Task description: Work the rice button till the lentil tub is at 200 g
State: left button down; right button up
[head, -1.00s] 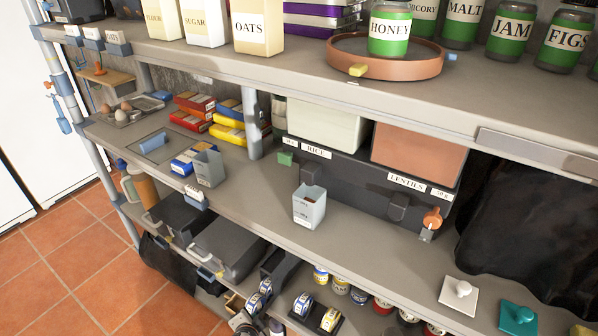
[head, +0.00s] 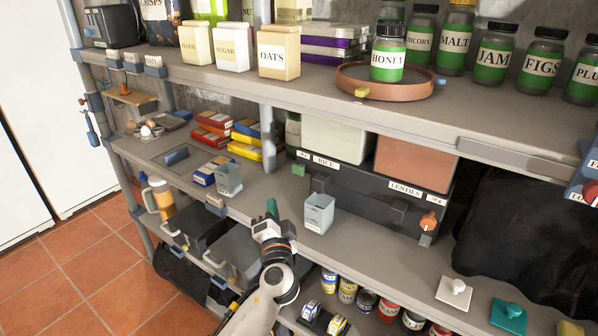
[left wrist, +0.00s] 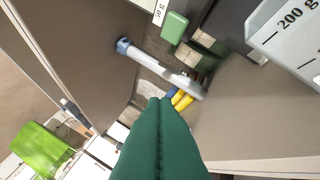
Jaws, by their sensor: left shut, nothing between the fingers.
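The black dispenser (head: 360,200) on the middle shelf has a pale bin labelled RICE (head: 340,140) and an orange-brown bin labelled LENTILS (head: 412,165). A green button (head: 299,169) is at the RICE end; it also shows in the left wrist view (left wrist: 174,27). An orange knob (head: 429,221) is at the LENTILS end. A pale tub (head: 319,214) stands before the dispenser; a 200 g mark shows on a tub wall (left wrist: 283,45) in the left wrist view. Its fill level is unclear. My left gripper (head: 272,209) is shut and empty, left of this tub, below the button.
Another grey tub (head: 229,180) stands left on the shelf, by yellow and blue packets (head: 245,150). A shelf post (head: 267,135) rises left of the dispenser. The upper shelf edge (head: 330,97) overhangs. A white knobbed plate (head: 454,291) and teal one (head: 508,315) lie at right.

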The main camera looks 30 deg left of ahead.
aim_at(300, 168)
pick_arm(q)
jog(key=r, duration=0.1)
jog(key=s+r+y, duration=0.1)
jog(key=r, duration=0.1)
jog(key=shift+r+n, duration=0.2)
jog(key=shift+n, duration=0.1)
jog(key=w+b, duration=0.2)
jog(key=w, duration=0.6)
jog(key=shift+w+d, duration=0.35)
jog(key=shift+w, duration=0.05)
dwell(1.4)
jog(key=shift+b, duration=0.3)
